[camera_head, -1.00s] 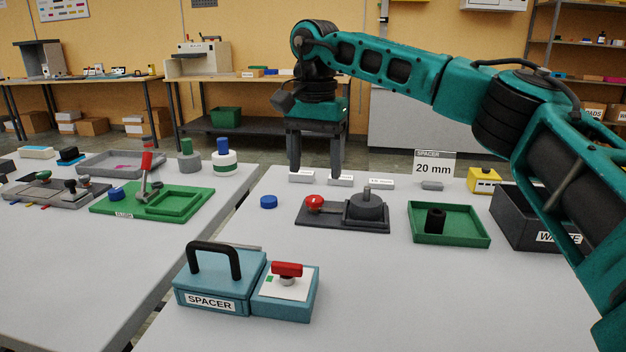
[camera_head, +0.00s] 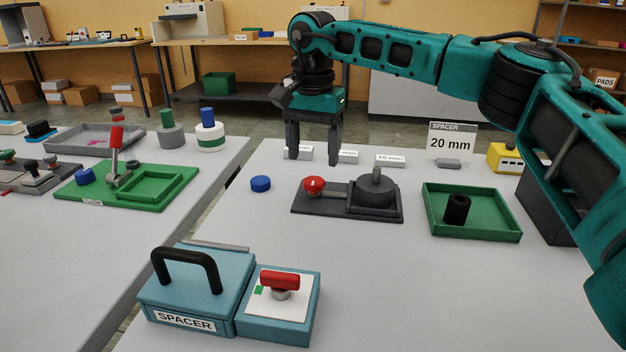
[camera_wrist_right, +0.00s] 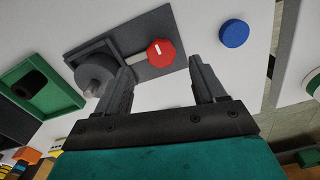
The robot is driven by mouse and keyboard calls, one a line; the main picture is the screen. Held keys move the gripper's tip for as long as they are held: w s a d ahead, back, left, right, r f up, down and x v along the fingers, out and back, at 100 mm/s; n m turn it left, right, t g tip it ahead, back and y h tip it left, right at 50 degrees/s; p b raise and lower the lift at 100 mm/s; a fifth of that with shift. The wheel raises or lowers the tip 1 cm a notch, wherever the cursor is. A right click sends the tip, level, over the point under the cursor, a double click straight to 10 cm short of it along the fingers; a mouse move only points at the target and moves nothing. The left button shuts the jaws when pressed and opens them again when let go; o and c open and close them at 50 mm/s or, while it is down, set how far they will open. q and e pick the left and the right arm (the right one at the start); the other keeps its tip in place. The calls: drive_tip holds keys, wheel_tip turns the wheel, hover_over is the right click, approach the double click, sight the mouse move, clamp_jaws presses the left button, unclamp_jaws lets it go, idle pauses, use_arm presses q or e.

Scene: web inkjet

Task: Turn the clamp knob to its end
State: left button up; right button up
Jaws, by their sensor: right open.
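A red knob (camera_head: 314,185) sits at the left end of a dark clamp-like fixture (camera_head: 335,209), which has a round grey block (camera_head: 375,194) at its right. My right gripper (camera_head: 314,160) is open and empty, pointing down above and behind the red knob in the head view. In the right wrist view the red knob (camera_wrist_right: 160,52) is faceted with a white mark, and shows between the fingertips (camera_wrist_right: 162,65), apart from them. Another red handle (camera_head: 280,280) stands on the blue box beside the SPACER case. My left gripper is not in view.
A blue disc (camera_head: 260,183) lies left of the fixture. A green tray (camera_head: 490,228) with a black cylinder stands to its right. The SPACER case (camera_head: 165,290) is at the front left. Small label cards (camera_head: 390,160) stand behind. The table's front right is clear.

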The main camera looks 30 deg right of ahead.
sight(313, 182)
wheel_tip(313, 182, down, 6)
drive_tip(key=shift+r+b, duration=0.1)
drive_tip(key=shift+b, duration=0.35)
drive_tip(key=shift+c, duration=0.3)
